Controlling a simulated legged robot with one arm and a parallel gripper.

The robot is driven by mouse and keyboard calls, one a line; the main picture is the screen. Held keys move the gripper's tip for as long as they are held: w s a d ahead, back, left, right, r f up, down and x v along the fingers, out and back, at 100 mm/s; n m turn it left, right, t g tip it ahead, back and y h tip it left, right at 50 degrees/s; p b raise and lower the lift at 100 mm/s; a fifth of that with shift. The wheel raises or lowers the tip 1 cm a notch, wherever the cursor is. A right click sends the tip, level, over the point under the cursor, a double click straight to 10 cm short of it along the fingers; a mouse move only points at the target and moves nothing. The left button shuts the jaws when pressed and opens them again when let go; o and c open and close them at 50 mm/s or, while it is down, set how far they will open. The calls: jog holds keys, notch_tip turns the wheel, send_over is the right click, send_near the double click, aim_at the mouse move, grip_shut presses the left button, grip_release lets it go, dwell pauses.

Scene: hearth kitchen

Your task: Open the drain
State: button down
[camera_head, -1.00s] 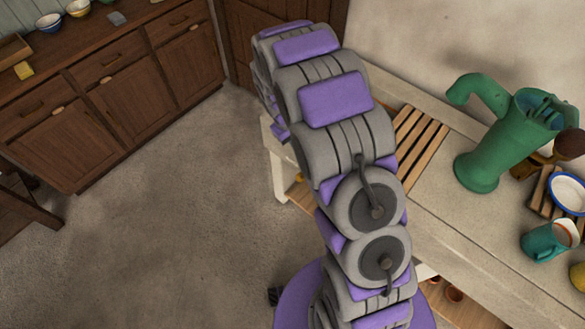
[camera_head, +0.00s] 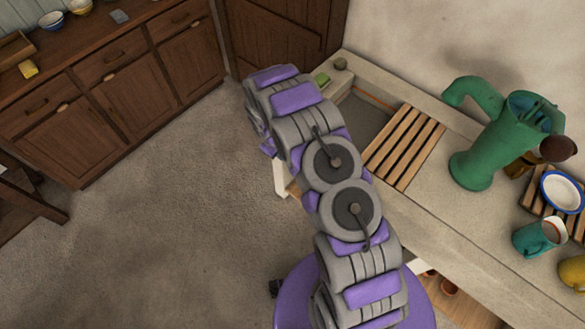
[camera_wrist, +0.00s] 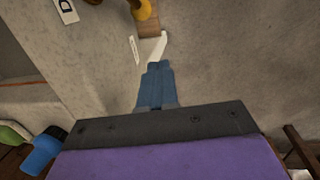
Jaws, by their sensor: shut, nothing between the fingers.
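My gripper (camera_wrist: 157,68) shows in the wrist view, its blue fingers closed together with nothing between them. A pale curved lever-like piece (camera_wrist: 152,48) lies just past the fingertips; I cannot tell whether they touch. Beside it are a brown block (camera_wrist: 148,25) and a yellow-orange knob (camera_wrist: 141,9). A white label (camera_wrist: 66,10) with a "D" is on the grey stone surface. In the head view the stone sink basin (camera_head: 358,122) is partly seen behind my arm. My gripper is hidden there, and no drain opening is visible.
A slatted wooden rack (camera_head: 408,145) lies beside the basin. A green pump (camera_head: 478,160), a teal jug (camera_head: 538,238) and a blue-rimmed bowl (camera_head: 562,192) stand on the counter to the right. Wooden cabinets (camera_head: 130,95) line the left wall. The floor (camera_head: 160,230) between is clear.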

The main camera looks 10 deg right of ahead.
jog(key=shift+f, duration=0.1)
jog(key=d+f+b, duration=0.1)
jog(key=d+f, duration=0.4)
jog(key=f, duration=0.6)
jog(key=shift+s+f, duration=0.4)
jog(key=shift+s, duration=0.1)
